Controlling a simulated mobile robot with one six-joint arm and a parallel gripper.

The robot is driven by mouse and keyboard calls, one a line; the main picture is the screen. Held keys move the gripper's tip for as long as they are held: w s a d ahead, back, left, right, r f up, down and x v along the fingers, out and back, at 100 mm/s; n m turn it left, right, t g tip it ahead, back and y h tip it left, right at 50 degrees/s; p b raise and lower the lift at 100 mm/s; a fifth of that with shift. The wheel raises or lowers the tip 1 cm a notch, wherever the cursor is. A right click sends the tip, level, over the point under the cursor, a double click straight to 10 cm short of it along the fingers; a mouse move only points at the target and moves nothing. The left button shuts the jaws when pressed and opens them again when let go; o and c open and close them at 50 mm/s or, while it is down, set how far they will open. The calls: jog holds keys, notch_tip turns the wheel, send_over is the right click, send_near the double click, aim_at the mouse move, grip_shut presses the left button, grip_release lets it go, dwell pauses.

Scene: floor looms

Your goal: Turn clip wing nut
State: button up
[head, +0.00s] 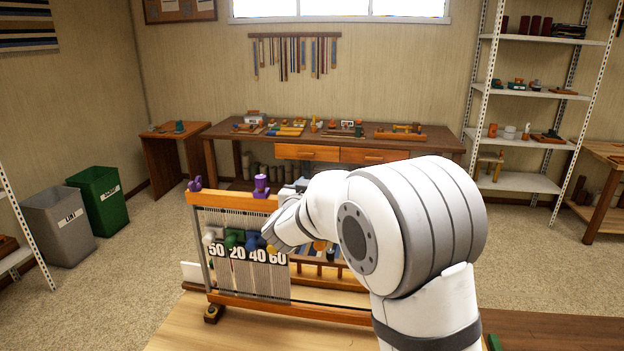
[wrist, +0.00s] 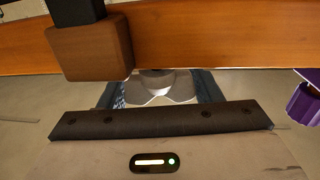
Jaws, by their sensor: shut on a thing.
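In the wrist view, a silver-grey winged piece (wrist: 158,94), which looks like the clip wing nut, sits between the two dark fingers of my gripper (wrist: 160,84). My gripper is shut on it, just below an orange wooden bar (wrist: 205,38). The top of the piece is partly hidden by the bar. In the head view, my gripper is largely hidden behind my own arm at the right part of the floor loom (head: 215,199). The wing nut cannot be made out there.
A brown block on a dark post (wrist: 90,48) stands close to my gripper, and a purple piece (wrist: 304,104) is at the right. A purple knob (head: 261,186) stands on the loom's top bar. Coloured clips, including a green one (head: 233,237), hang before the warp. A workbench (head: 225,132) stands behind.

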jog(key=m+g+h+p, duration=0.2)
jog(key=m+g+h, duration=0.1)
jog(key=m+g+h+p, duration=0.2)
jog(key=m+g+h, duration=0.1)
jog(key=h, duration=0.1)
jog(key=d+m+g+h+p, duration=0.1)
jog(key=m+g+h+p, duration=0.1)
jog(key=m+g+h, duration=0.1)
jog(key=shift+s+r+m+g+h+p, duration=0.15)
jog(key=shift+s+m+g+h+p, duration=0.2)
jog(key=shift+h, duration=0.25)
jog(key=shift+s+d+m+g+h+p, duration=0.1)
jog(key=shift+m+g+h+p, duration=0.1)
jog(key=shift+m+g, duration=0.35)
jog(key=shift+s+m+g+h+p, duration=0.1)
jog(key=shift+m+g+h, duration=0.15)
jog(key=shift+g, duration=0.65)
jog(key=o, duration=1)
notch_tip(320, 180, up, 10)
jog(key=b, duration=0.2)
